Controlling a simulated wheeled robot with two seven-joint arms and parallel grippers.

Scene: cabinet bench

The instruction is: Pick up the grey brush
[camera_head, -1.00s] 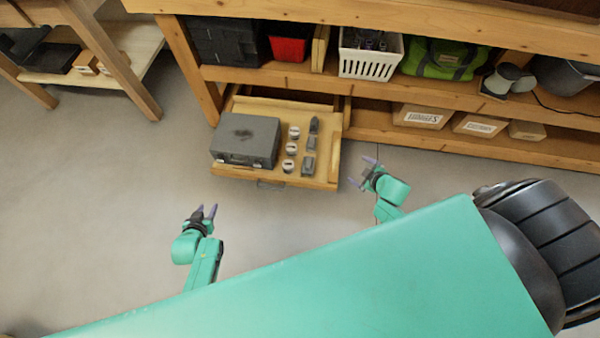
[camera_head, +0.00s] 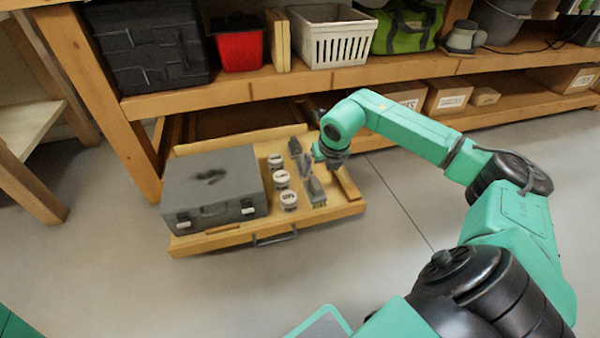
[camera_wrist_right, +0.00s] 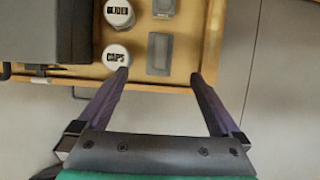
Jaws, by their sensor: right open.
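A small grey block-like item with a bristly-looking lower edge (camera_head: 317,190), which looks like the grey brush, lies at the front right of the open drawer (camera_head: 222,241). In the right wrist view a grey rectangular item (camera_wrist_right: 160,53), seemingly the same one, shows just beyond and between my fingertips. My right gripper (camera_wrist_right: 158,77) is open and empty, its two purple fingers apart. In the head view the right gripper (camera_head: 311,160) is over the drawer's right side and partly hides the small grey items there. My left gripper is not in view.
A grey case (camera_head: 213,188) fills the drawer's left side. White-lidded jars (camera_head: 282,179) stand in a column beside the grey items; one is labelled CAPS (camera_wrist_right: 116,57). Another dark grey item (camera_head: 295,147) lies farther back. The bench shelf (camera_head: 225,95) is above and behind. The floor in front is clear.

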